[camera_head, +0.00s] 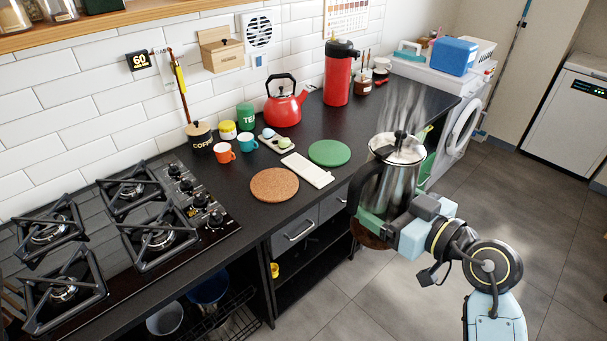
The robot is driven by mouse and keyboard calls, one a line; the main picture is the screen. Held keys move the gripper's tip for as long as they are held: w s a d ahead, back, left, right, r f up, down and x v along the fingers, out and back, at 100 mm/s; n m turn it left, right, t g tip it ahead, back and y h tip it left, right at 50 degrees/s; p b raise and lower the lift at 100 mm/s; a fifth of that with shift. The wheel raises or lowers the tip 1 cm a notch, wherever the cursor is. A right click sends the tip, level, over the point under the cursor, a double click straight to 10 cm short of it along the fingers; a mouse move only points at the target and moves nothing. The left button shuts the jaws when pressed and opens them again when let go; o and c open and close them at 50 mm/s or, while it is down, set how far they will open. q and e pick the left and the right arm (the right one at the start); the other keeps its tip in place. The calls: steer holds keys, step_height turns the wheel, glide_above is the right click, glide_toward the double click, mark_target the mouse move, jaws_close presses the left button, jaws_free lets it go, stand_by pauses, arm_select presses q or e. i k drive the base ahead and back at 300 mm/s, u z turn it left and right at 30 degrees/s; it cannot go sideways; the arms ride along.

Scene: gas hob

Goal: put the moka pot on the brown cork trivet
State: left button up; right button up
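The brown cork trivet (275,185) is a bare round disc on the black counter, right of the hob. The silver moka pot (402,183), with a black handle and lid knob, is upright at the counter's front edge, right of the trivet and apart from it. Steam rises above it. My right gripper (385,228) is at the pot's lower part and appears shut on it; the fingers are partly hidden, so the exact grip is unclear. My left gripper is not in view.
A green round trivet (329,153) and a white slab (307,170) lie near the cork trivet. Orange (224,152) and teal (248,142) cups, a red kettle (284,106) and a red flask (338,75) stand behind. The gas hob (110,235) is left.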

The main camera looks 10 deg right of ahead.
mark_target(274, 183)
steer(key=z, duration=0.05)
steer(key=i, duration=0.85)
steer(key=u, duration=0.5)
